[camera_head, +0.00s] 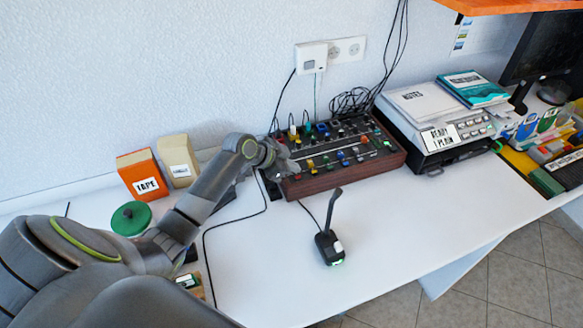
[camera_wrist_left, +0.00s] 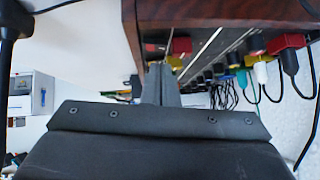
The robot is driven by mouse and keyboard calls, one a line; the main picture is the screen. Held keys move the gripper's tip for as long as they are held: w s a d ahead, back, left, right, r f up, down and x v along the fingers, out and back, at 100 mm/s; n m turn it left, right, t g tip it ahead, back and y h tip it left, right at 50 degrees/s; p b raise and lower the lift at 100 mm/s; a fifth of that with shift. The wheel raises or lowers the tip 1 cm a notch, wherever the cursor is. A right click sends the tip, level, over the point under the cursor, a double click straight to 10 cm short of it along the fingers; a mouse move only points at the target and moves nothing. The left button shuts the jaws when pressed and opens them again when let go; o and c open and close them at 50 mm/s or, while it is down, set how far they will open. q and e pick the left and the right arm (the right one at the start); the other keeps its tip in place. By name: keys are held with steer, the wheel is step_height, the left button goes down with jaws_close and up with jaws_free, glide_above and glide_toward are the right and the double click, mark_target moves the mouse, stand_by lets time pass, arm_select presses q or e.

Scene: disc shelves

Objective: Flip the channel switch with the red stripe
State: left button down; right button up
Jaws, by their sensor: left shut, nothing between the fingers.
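The mixing console (camera_head: 335,178), a dark panel in a brown wooden case with coloured switches and knobs, stands against the wall in the head view. My left gripper (camera_head: 285,161) is at the console's left end, close over the panel. In the left wrist view my gripper's fingers (camera_wrist_left: 160,82) are shut and empty, beside the console's wooden edge (camera_wrist_left: 131,35). A red block-shaped control (camera_wrist_left: 181,45) shows just past the fingertips, with another red piece (camera_wrist_left: 288,42) farther right. I cannot tell which switch bears the red stripe. My right gripper is not in view.
A microphone (camera_head: 328,245) stands on the white table in front of the console. An orange tape box (camera_head: 143,174) and a green round thing (camera_head: 131,218) lie left of my arm. A grey device (camera_head: 445,150) stands right of the console. Cables hang behind.

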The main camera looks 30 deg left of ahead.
arm_select(q)
steer(key=shift+a+f, duration=0.1)
steer(key=shift+f, duration=0.65)
